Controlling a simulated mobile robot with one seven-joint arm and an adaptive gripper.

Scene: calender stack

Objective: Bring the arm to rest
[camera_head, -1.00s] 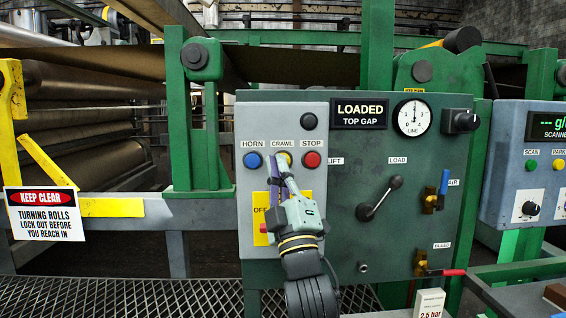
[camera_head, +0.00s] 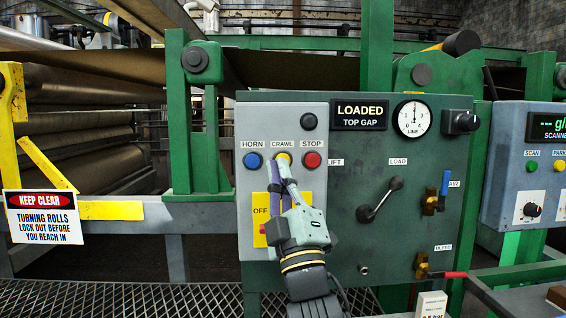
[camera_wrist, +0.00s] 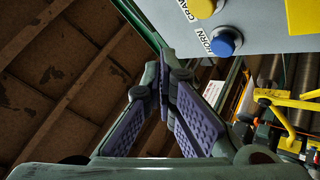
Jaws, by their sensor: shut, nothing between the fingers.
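My gripper (camera_head: 281,163) is in front of the grey button panel, its fingers pointing up and its tips overlapping the lower edge of the yellow CRAWL button (camera_head: 284,157). In the wrist view the two purple-padded fingers (camera_wrist: 163,78) come together at their tips with nothing between them. That view shows the tips apart from the blue HORN button (camera_wrist: 224,42) and the yellow button (camera_wrist: 203,8). In the head view my gripper covers part of the yellow OFF plate (camera_head: 260,205).
The red STOP button (camera_head: 312,159) is just right of the tips. The LOAD lever (camera_head: 380,200), AIR valve (camera_head: 443,185) and red-handled BLEED valve (camera_head: 445,273) stand out from the green panel. A KEEP CLEAR sign (camera_head: 43,215) and rolls (camera_head: 85,120) are at left.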

